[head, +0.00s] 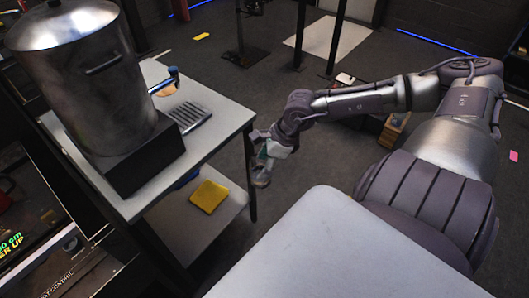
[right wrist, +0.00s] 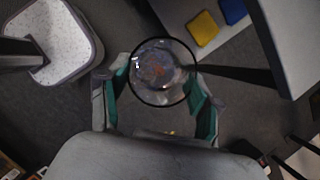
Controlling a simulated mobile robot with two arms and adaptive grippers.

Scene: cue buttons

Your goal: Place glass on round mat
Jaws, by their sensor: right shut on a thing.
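My right gripper (head: 264,158) hangs in the air to the right of the steel urn's table. It is shut on a clear glass (head: 261,179), which shows just below the fingers. In the right wrist view the glass (right wrist: 163,72) appears as a round dark rim between the green-padded fingers (right wrist: 160,105). A small round tan piece (head: 163,89), perhaps the round mat, lies on the urn's table under a blue-handled tap, partly hidden. The glass is apart from it and from the table. My left gripper is not in view.
A large steel urn (head: 85,80) on a dark base stands on the grey table (head: 222,112), beside a slatted metal tray (head: 188,116). A yellow pad (head: 209,195) lies on the lower shelf. A pale surface (head: 340,255) fills the front right. Open floor lies between.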

